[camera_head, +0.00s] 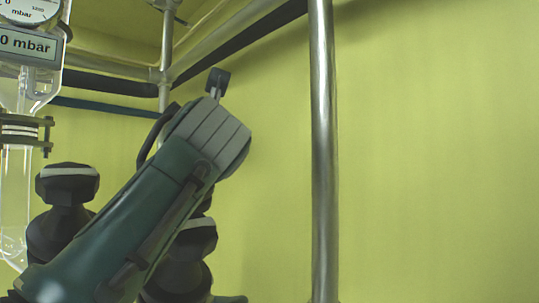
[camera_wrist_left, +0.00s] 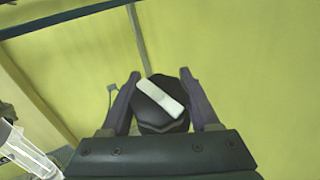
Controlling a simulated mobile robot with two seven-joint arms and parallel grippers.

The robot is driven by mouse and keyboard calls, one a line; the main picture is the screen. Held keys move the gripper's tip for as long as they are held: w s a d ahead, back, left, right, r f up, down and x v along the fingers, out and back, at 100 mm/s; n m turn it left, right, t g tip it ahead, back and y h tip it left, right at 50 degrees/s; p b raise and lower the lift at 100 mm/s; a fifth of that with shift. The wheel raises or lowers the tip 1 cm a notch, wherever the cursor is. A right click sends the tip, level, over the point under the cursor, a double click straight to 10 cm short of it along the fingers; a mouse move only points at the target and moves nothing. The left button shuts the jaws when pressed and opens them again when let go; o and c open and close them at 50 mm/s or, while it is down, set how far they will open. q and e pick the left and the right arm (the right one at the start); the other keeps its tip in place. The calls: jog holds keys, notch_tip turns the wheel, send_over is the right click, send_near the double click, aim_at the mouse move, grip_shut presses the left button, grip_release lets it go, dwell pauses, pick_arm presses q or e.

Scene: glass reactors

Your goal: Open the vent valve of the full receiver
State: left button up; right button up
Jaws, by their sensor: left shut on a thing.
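In the left wrist view, a dark faceted knob (camera_wrist_left: 160,108) with a white bar across its top sits between the fingers of my left gripper (camera_wrist_left: 160,85). The gripper is shut on the knob, and the white bar runs diagonally from upper left to lower right. In the head view my green left arm reaches up from the lower left, and the gripped knob cannot be made out there. A glass vessel (camera_head: 15,190) stands at the left edge, partly cut off. Whether it is the full receiver cannot be told. My right gripper is not in view.
A dark piece with a white stripe (camera_head: 68,185) and a similar one (camera_head: 195,238) stand near my arm. A gauge (camera_head: 30,10) and a mbar label (camera_head: 28,44) are at upper left. A metal post (camera_head: 323,150) rises right of my arm; beyond it shows only yellow wall.

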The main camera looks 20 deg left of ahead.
pick_arm(q)
jog(key=shift+n+g+y, duration=0.3)
jog(key=shift+n+y, duration=0.1)
jog(key=n+g+y, duration=0.1)
jog(key=n, duration=0.1)
jog(key=n+g+y, duration=0.1)
jog(key=n+g, duration=0.1)
jog(key=n+g+y, duration=0.1)
jog(key=n+y, duration=0.1)
jog(key=shift+s+a+r+g+b, duration=0.1)
jog(key=shift+s+a+g+b, duration=0.2)
jog(key=shift+s+a+g, duration=0.1)
jog(key=shift+s+a+n+g+y, duration=0.15)
jog(key=shift+n+g+y, duration=0.15)
jog(key=shift+n+g, duration=0.4)
jog(key=shift+s+n+g+y, duration=0.15)
jog(key=shift+n+g+y, duration=0.15)
jog(key=shift+n+g, duration=0.4)
jog(key=shift+n+g, duration=0.3)
jog(key=shift+n, duration=0.3)
jog(key=o, duration=1.4)
